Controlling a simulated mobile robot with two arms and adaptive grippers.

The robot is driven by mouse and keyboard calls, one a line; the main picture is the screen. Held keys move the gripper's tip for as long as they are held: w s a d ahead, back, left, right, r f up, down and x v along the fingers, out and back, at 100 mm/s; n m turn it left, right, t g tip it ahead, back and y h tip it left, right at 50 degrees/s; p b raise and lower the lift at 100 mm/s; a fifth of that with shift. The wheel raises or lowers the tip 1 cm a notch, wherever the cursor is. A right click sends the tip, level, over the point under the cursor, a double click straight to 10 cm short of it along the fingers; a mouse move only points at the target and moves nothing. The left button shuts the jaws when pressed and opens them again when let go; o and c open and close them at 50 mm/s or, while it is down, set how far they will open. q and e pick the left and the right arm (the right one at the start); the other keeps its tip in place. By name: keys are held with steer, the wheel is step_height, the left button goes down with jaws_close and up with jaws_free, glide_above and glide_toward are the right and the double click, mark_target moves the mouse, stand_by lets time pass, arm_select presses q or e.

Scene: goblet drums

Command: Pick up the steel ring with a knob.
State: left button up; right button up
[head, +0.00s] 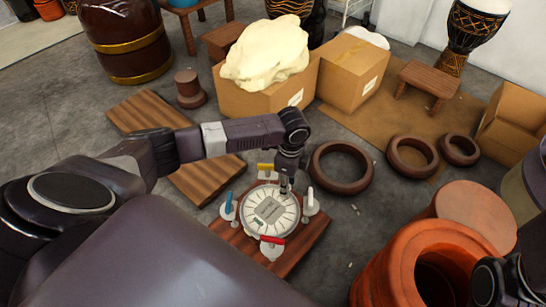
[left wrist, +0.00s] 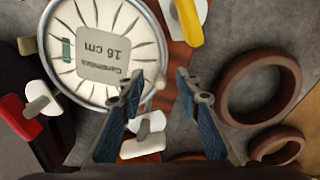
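The steel ring shows as a thin bright rim (head: 241,222) around a pale round disc with a "16 cm" label on a wooden board. It also shows at upper left in the left wrist view (left wrist: 48,68). I cannot clearly make out its knob. My left gripper (head: 286,188) is above the disc's far right edge. In the left wrist view its two blue-padded fingers (left wrist: 158,82) are apart with nothing between them, and the left fingertip overlaps the disc's edge. My right arm enters at the lower right of the head view, but its gripper cannot be made out.
Clamps stand around the disc: blue (head: 229,206), yellow (head: 266,169), red (head: 272,241) and white (head: 310,204). A brown hoop (head: 342,187) lies to the right on the floor. An orange drum shell (head: 400,250) stands at lower right. Cardboard boxes (head: 350,85) are behind.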

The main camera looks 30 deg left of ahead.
arm_select(q)
steer(key=shift+f, duration=0.4)
steer(key=shift+c, duration=0.4)
jaws_close()
steer(key=shift+r, duration=0.15)
